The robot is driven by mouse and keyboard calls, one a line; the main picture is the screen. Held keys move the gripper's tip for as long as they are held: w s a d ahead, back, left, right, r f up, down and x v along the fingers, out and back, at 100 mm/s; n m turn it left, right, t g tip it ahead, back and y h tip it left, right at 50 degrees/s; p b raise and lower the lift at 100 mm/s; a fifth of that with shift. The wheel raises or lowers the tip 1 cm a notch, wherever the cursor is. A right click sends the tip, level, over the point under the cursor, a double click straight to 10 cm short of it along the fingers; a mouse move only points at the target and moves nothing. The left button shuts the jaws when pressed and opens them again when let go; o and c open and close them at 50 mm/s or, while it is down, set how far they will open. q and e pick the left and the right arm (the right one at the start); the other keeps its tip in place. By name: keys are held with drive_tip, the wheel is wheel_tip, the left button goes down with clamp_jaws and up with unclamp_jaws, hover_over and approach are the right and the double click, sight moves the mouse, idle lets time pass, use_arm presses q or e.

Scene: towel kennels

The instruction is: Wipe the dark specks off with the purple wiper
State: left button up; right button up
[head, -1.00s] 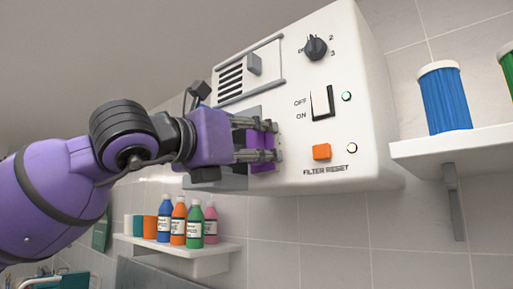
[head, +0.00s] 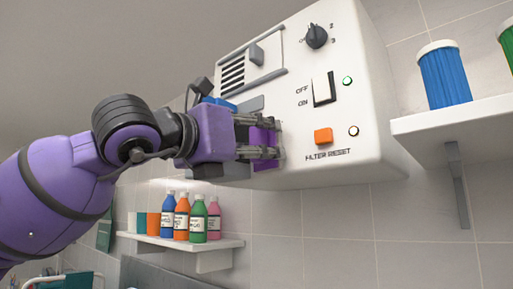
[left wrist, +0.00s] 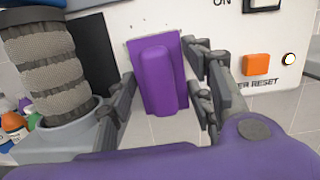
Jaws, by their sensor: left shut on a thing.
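The purple wiper (head: 264,138) is a flat plate with a raised grip. It also shows in the left wrist view (left wrist: 158,82). My left gripper (head: 270,139) is shut on the wiper's grip, one finger on each side. The wiper is at the front panel of the white wall unit (head: 292,95), left of the orange button; I cannot tell whether it touches. A few tiny dark specks (left wrist: 137,32) show on the white panel just above the wiper in the left wrist view. Any under the wiper are hidden. My right gripper is not in view.
The unit carries a knob (head: 317,36), a rocker switch (head: 324,89), an orange filter reset button (head: 323,136) and a vent (head: 233,75). A shelf (head: 450,122) with a blue container is at the right. A lower shelf (head: 180,242) holds several bottles.

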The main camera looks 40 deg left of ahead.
use_arm(q)
drive_tip(key=shift+r+p, duration=0.85)
drive_tip(key=shift+r, duration=1.65)
drive_tip(key=shift+w+f+b, duration=0.1)
drive_tip(key=shift+f+b, duration=1.6)
drive_tip(key=shift+b, duration=0.1)
wheel_tip(320, 180, down, 3)
drive_tip(key=b, duration=0.3)
drive_tip(key=shift+r+p, duration=0.35)
drive_tip(key=shift+r, duration=0.8)
drive_tip(key=shift+r+p, duration=1.2)
drive_tip(key=shift+r, duration=0.85)
wheel_tip(320, 180, down, 2)
drive_tip(key=shift+f+b, duration=0.1)
drive_tip(key=shift+b, duration=1)
wheel_tip(320, 180, down, 4)
drive_tip(key=b, duration=0.5)
drive_tip(key=shift+f, duration=0.1)
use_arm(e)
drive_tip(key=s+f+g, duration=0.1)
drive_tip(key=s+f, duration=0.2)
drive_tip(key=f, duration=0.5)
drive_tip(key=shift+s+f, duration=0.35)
